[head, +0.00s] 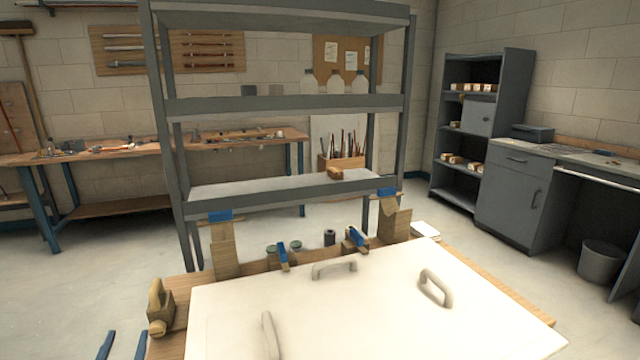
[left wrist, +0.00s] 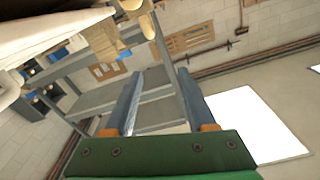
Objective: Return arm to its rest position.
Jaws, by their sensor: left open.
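My left gripper (head: 123,346) shows only by its two blue fingertips at the bottom left edge of the head view. It is left of the bench and apart from it. In the left wrist view my left gripper (left wrist: 157,78) has its two blue fingers spread wide with nothing between them. The rest of the left arm is out of the head view. My right gripper is in neither view.
A wooden bench with a white board (head: 340,315) stands in front, with pale curved handles on it. A brass-coloured fitting (head: 157,305) sits at its left corner. Behind stands a grey shelf rack (head: 285,105). The floor (head: 75,290) to the left is clear.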

